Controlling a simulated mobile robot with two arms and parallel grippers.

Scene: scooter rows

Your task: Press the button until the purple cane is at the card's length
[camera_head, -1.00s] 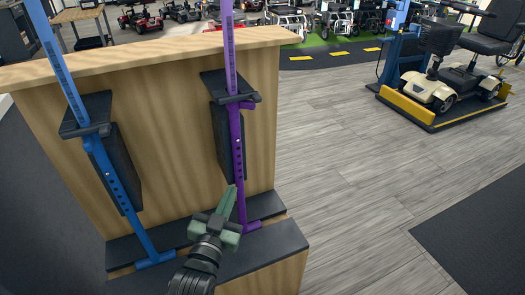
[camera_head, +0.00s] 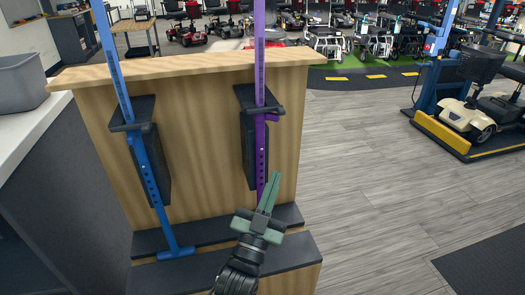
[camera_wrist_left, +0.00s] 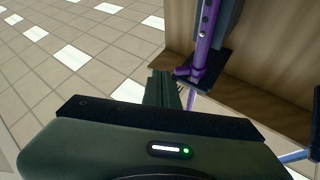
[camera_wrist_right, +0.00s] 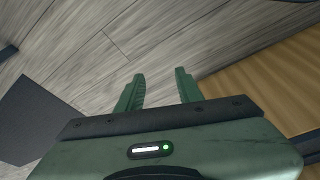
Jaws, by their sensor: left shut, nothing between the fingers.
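The purple cane (camera_head: 261,60) stands upright in a bracket on a wooden display stand (camera_head: 205,90); holes run along its lower shaft. My left gripper (camera_head: 274,182) is shut and empty, its fingertips in front of or beside the lower shaft, hiding the cane's foot; I cannot tell whether they touch.
A blue cane (camera_head: 150,168) stands in another bracket left of the purple one. Black steps (camera_head: 215,232) run along the stand's foot. A counter with a grey bin (camera_head: 22,80) is at left. Floor to the right is clear up to a scooter on a yellow-edged platform (camera_head: 440,135).

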